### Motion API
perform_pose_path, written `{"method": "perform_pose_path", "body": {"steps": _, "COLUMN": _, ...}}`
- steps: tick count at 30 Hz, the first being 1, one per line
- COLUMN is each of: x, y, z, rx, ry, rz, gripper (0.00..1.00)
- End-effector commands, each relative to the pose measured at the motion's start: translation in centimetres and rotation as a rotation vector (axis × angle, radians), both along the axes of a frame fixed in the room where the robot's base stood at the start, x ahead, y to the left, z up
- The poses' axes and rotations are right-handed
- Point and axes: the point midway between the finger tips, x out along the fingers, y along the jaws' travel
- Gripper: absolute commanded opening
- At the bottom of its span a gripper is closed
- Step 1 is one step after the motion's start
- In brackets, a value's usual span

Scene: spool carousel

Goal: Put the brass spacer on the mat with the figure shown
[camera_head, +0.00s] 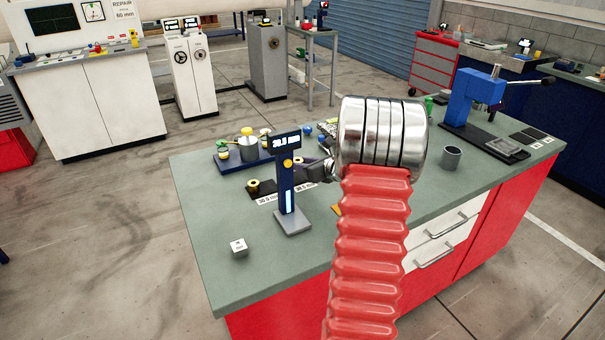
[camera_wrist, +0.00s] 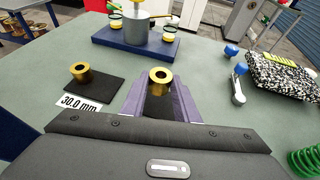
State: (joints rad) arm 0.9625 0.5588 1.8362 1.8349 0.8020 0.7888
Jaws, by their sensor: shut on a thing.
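My gripper (camera_wrist: 160,90) has its purple jaws shut around a brass spacer (camera_wrist: 160,76), which stands upright with its hole facing up. A dark surface shows between the jaws below it; I cannot tell whether the spacer touches it. A second brass spacer (camera_wrist: 79,73) stands on a black mat (camera_wrist: 104,92) labelled 30.0 mm, left of my gripper. In the head view this other spacer (camera_head: 253,186) shows left of the blue gauge post (camera_head: 286,185). The post's display (camera_head: 287,142) shows a figure in mm, hard to read. A second label (camera_head: 305,188) lies beside the first.
A blue tray (camera_wrist: 105,38) with a grey cylinder and yellow-topped pieces is behind the spacers. A blue-knobbed tool (camera_wrist: 238,85), a speckled block (camera_wrist: 283,78) and a green spring (camera_wrist: 304,160) lie to the right.

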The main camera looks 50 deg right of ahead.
Motion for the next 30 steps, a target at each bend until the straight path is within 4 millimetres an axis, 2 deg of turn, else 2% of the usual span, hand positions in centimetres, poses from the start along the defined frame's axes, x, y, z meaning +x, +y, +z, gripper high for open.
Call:
{"method": "perform_pose_path", "body": {"steps": 10, "x": 0.0, "y": 0.0, "z": -3.4, "rx": 0.001, "ry": 0.001, "rz": 0.0, "gripper": 0.0}}
{"method": "perform_pose_path", "body": {"steps": 23, "x": 0.0, "y": 0.0, "z": -3.9, "rx": 0.0, "ry": 0.0, "rz": 0.0, "gripper": 0.0}}
{"method": "perform_pose_path", "body": {"steps": 24, "x": 0.0, "y": 0.0, "z": -3.9, "rx": 0.0, "ry": 0.0, "rz": 0.0, "gripper": 0.3}}
{"method": "perform_pose_path", "body": {"steps": 30, "x": 0.0, "y": 0.0, "z": -3.9, "rx": 0.0, "ry": 0.0, "rz": 0.0, "gripper": 0.44}}
